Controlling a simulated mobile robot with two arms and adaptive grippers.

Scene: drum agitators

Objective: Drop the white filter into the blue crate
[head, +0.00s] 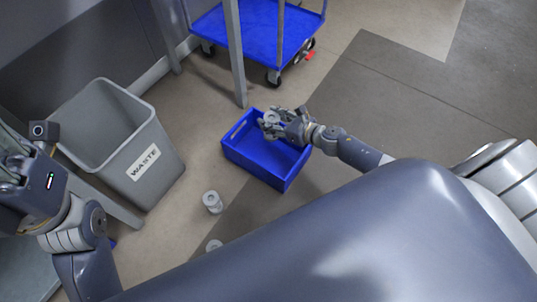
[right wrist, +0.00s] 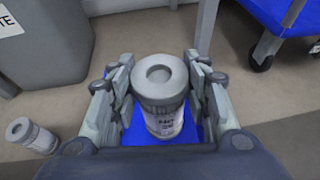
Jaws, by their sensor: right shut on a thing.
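My right gripper (head: 273,124) is over the far part of the blue crate (head: 283,184), which stands on the floor. It is shut on a white filter (head: 271,118). In the right wrist view the filter (right wrist: 160,85), a cylinder with a round grey-white cap and dark print, sits between the two fingers of the gripper (right wrist: 160,72). Blue of the crate shows beneath and beside it. My left gripper (head: 14,172) is at the far left edge, partly cut off; its fingers are unclear.
A grey waste bin (head: 150,157) stands left of the crate. Two similar canisters (head: 212,202) (head: 214,245) are on the floor in front of it. A blue cart (head: 258,32) stands behind, with a grey table leg (head: 236,60) close behind the crate. Floor to the right is clear.

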